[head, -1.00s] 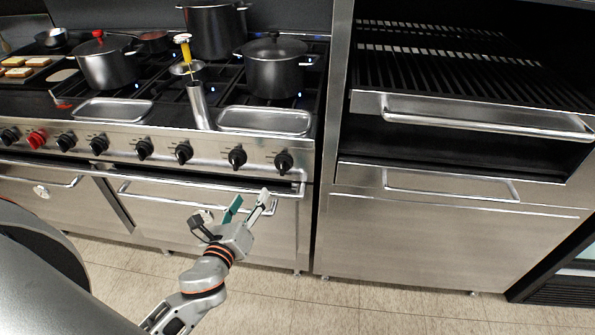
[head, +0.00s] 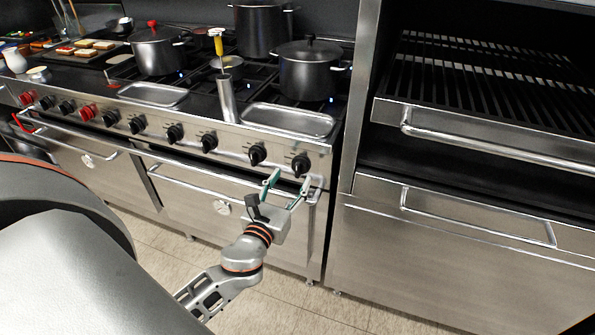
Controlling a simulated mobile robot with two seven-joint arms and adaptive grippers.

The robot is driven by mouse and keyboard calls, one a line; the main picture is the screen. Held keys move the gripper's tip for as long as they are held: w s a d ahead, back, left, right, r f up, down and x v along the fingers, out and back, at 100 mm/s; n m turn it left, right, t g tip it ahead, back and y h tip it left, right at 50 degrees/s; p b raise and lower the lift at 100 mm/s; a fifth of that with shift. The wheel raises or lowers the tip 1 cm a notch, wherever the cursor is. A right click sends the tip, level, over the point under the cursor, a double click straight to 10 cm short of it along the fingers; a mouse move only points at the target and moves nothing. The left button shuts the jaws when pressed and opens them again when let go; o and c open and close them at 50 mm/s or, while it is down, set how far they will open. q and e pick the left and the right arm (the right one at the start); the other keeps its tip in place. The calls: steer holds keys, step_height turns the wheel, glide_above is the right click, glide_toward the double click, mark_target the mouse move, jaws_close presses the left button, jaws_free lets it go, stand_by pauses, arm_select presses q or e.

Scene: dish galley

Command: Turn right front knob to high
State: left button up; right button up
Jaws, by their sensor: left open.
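A row of black knobs runs along the front of the steel range. The rightmost knob (head: 301,165) is at the right end of the panel, with another black knob (head: 257,154) just left of it. My left gripper (head: 288,182) is open and empty, with its fingers pointing up toward the panel. Its fingertips show just below the rightmost knob; whether they touch anything is hard to tell. My right gripper is not in view.
An oven door handle (head: 190,174) runs below the knobs, close to my left gripper. A steel tray (head: 288,121) lies above the right knobs. A grill unit (head: 480,130) stands to the right.

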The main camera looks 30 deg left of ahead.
mark_target(297, 171)
arm_select(q)
steer(key=shift+x, duration=2.35)
steer(key=shift+d, duration=0.1)
steer(key=c, duration=1.1)
